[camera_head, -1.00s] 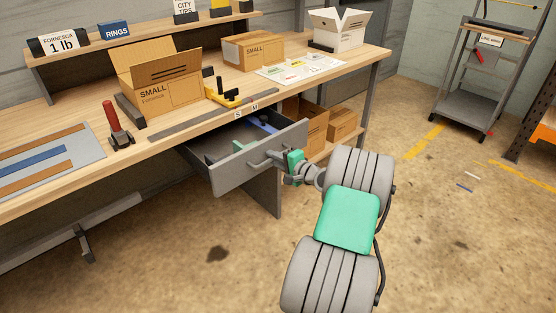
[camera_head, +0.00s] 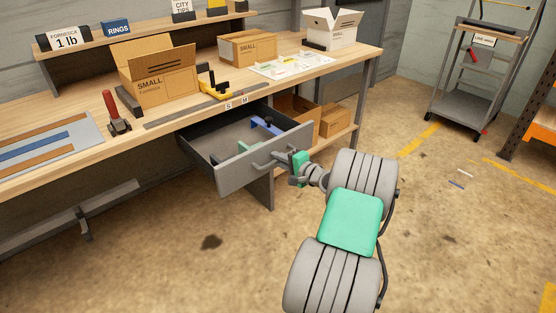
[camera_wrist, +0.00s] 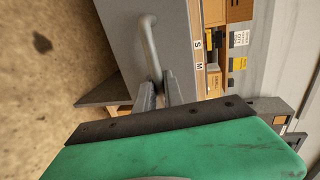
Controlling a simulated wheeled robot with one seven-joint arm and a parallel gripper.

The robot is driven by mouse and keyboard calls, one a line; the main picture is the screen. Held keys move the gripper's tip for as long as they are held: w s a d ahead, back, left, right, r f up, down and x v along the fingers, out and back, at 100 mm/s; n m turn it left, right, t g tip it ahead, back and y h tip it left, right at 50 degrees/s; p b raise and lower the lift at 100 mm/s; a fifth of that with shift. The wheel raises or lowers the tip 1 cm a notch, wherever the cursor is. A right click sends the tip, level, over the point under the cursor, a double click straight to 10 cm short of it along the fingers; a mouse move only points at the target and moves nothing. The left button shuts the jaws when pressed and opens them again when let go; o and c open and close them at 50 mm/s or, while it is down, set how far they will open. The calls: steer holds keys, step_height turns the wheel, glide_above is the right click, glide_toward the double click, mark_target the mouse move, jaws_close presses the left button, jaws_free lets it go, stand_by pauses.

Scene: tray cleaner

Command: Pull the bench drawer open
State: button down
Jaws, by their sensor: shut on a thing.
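The grey bench drawer (camera_head: 262,163) is pulled well out from under the wooden bench top (camera_head: 150,112) in the head view. A blue item and a green item show inside it. Its bar handle (camera_head: 268,158) is on the front panel; the wrist view also shows the handle (camera_wrist: 149,45). My gripper (camera_head: 287,161) is at the drawer front, shut on the handle. In the wrist view its two fingers (camera_wrist: 160,95) close around the end of the handle bar.
Open boxes (camera_head: 158,75), a red-handled tool (camera_head: 114,112) and a yellow tape dispenser (camera_head: 217,87) stand on the bench. A grey cart (camera_head: 470,103) stands at the far right. The floor before the drawer is clear.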

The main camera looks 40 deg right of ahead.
steer(key=shift+a+f, duration=0.1)
steer(key=c, duration=1.5)
jaws_free()
steer(key=v, duration=0.8)
steer(key=shift+w, duration=0.1)
